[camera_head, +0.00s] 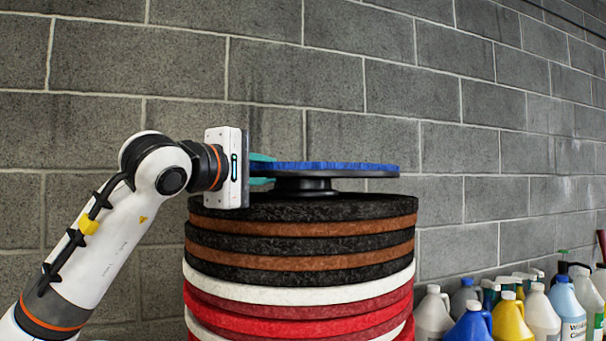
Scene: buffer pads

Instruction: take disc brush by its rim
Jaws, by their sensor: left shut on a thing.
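The disc brush (345,170) is a flat disc with a blue upper face and a dark underside. It lies level above the top of a tall stack of round pads (300,245). A black hub under it meets or nearly meets the top black pad; I cannot tell if they touch. My left gripper (262,170) comes in from the left and is shut on the disc brush's left rim, with teal fingers above and below it. The far side of the rim is hidden. My right gripper is not in view.
The stack has black, brown, white and red pads. Several jugs and spray bottles (510,318) stand at the lower right. A grey block wall (300,70) closes off the back. The space above the disc is clear.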

